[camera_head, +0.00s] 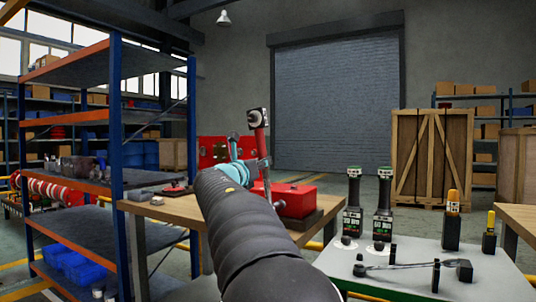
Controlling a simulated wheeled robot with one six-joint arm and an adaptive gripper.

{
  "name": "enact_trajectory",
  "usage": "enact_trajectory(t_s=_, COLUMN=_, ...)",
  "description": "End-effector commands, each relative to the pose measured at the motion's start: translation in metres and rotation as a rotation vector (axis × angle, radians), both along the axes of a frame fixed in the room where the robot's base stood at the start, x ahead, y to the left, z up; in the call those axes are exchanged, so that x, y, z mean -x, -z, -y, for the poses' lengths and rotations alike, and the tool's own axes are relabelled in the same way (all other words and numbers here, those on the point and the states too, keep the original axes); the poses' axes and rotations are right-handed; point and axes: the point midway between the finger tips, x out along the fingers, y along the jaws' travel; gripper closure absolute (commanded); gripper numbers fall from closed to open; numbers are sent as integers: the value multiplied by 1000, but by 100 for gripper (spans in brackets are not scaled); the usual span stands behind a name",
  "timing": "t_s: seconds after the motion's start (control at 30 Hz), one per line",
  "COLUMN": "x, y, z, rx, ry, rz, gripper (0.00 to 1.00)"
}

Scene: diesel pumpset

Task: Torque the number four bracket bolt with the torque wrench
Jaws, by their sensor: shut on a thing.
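My gripper (262,163), at the end of my dark arm, is small in view and partly hidden by the arm's teal joint. It is shut on an upright red tool (260,142) with a black, square head at its top; this looks like the torque wrench. Behind and to the left stands a red plate with dark holes (212,152), possibly the bracket. The held tool appears to the right of this plate, with no visible contact. The number four bolt cannot be made out.
A wooden workbench (160,208) carries a red box-like part (292,200). At right, a white-topped table (410,252) holds upright black-and-green tools (384,208), yellow-handled tools (452,222) and a long grey tool (410,265). A blue-and-orange shelf rack (118,120) stands left.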

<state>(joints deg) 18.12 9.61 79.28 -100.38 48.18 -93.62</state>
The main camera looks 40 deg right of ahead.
Motion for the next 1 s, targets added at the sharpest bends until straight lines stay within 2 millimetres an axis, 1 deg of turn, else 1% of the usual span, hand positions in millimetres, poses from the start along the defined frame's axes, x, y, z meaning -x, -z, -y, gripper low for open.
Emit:
enact_trajectory(t_s=0.03, x=-3, y=-6, z=-2, rx=12, ry=0, rz=-24, gripper=100)
enact_trajectory(t_s=0.07, x=-6, y=-6, z=-3, rx=18, ry=-1, rz=-39, gripper=100)
enact_trajectory(t_s=0.3, x=-22, y=3, z=-10, rx=69, ry=0, rz=-162, gripper=100)
enact_trajectory(t_s=0.5, x=-31, y=7, z=-14, rx=98, ry=0, rz=-231, gripper=100)
enact_trajectory(t_s=0.63, x=-32, y=8, z=-10, rx=99, ry=1, rz=-229, gripper=100)
enact_trajectory(t_s=1.0, x=-32, y=7, z=-9, rx=98, ry=0, rz=-227, gripper=100)
